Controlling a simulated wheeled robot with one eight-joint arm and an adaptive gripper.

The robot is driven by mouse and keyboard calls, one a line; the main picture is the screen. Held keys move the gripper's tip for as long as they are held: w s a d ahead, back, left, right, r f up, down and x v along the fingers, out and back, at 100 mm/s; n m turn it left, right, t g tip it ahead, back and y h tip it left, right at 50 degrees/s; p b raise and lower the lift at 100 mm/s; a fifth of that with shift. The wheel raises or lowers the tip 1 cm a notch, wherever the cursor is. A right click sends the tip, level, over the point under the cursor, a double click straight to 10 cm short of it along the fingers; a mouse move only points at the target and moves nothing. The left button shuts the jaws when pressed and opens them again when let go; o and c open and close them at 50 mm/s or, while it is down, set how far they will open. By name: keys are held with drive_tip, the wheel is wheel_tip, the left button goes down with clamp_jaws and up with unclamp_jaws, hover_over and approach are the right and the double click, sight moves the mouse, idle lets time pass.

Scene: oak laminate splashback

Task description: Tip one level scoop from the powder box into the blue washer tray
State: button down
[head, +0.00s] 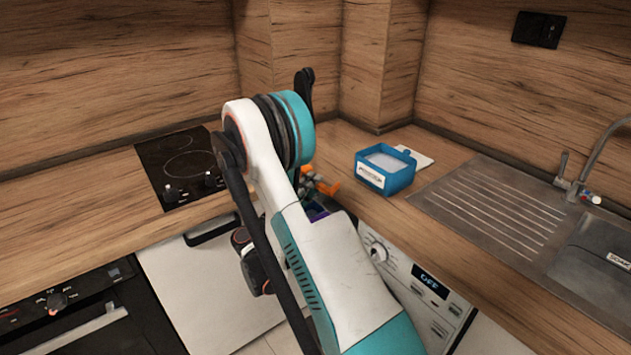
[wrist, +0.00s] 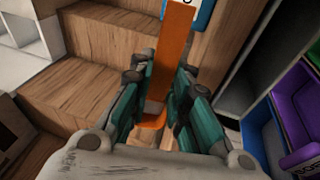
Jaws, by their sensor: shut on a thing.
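My gripper (wrist: 166,78) is shut on an orange scoop (wrist: 175,45); the long flat orange piece runs between its teal fingers. Whether the scoop holds powder I cannot tell. In the head view my gripper (head: 313,184) is partly hidden behind my arm, low at the counter's front edge, with a bit of orange showing. The blue powder box (head: 372,176), open with white powder inside, stands on the counter right of my gripper. The blue washer tray (wrist: 262,132) shows at the right of the wrist view, beside a purple compartment (wrist: 292,98). My arm hides most of the drawer in the head view.
A green compartment (wrist: 312,55) lies beyond the purple one. The washer front (head: 418,290) reads OFF. A sink with drainer (head: 490,212) is on the right, a hob (head: 182,165) on the left. A pale card (head: 418,157) lies behind the box.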

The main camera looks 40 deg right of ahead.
drive_tip(key=shift+a, duration=0.1)
drive_tip(key=shift+a, duration=0.25)
drive_tip(key=shift+d, duration=0.35)
